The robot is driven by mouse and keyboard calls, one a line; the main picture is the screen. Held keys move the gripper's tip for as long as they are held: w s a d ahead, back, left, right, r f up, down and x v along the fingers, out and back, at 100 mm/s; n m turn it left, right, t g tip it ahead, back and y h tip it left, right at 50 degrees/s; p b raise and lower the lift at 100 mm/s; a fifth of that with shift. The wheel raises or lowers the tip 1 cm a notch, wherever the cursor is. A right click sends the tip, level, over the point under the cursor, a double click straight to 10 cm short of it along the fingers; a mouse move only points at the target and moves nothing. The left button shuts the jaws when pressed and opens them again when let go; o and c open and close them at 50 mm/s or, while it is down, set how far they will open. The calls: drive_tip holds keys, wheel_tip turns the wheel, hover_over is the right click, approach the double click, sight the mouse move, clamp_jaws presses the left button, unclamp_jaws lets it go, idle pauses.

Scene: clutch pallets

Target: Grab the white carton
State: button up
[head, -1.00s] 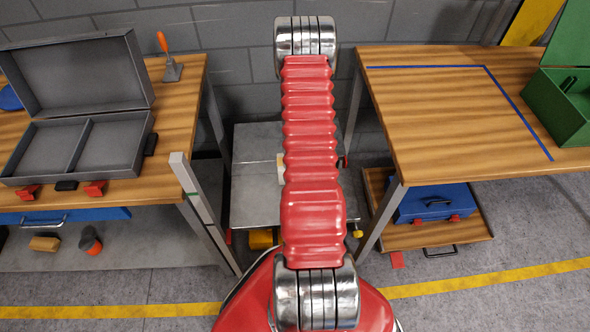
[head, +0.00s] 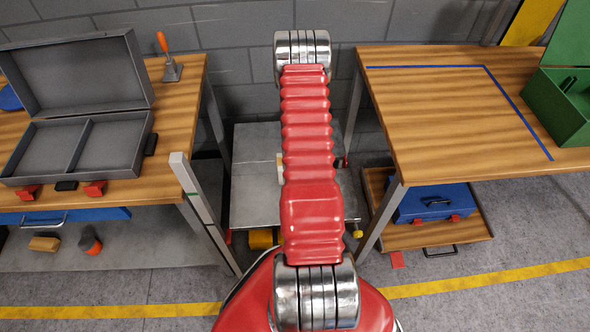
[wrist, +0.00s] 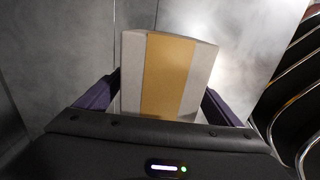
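The white carton (wrist: 133,75) has a tan tape strip down its middle and fills the centre of the wrist view. A small pale edge that may be the carton shows beside my arm in the head view (head: 280,166); the rest is hidden behind the arm. My gripper (wrist: 162,88) is open, with one dark finger on each side of the carton. The fingers look very close to its sides; I cannot tell whether they touch. My gripper is hidden in the head view.
A grey metal pallet or low platform (head: 250,190) lies between two wooden benches. The left bench (head: 185,105) holds an open grey case (head: 130,165). The right bench (head: 430,120) holds a green box (head: 550,110). A bench leg (head: 195,205) stands close on the left.

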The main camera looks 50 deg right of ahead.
drive_tip(key=c, duration=1.4)
drive_tip(key=shift+o, duration=0.2)
drive_tip(key=shift+r, duration=0.15)
wheel_tip(320, 180, up, 18)
idle(0.5)
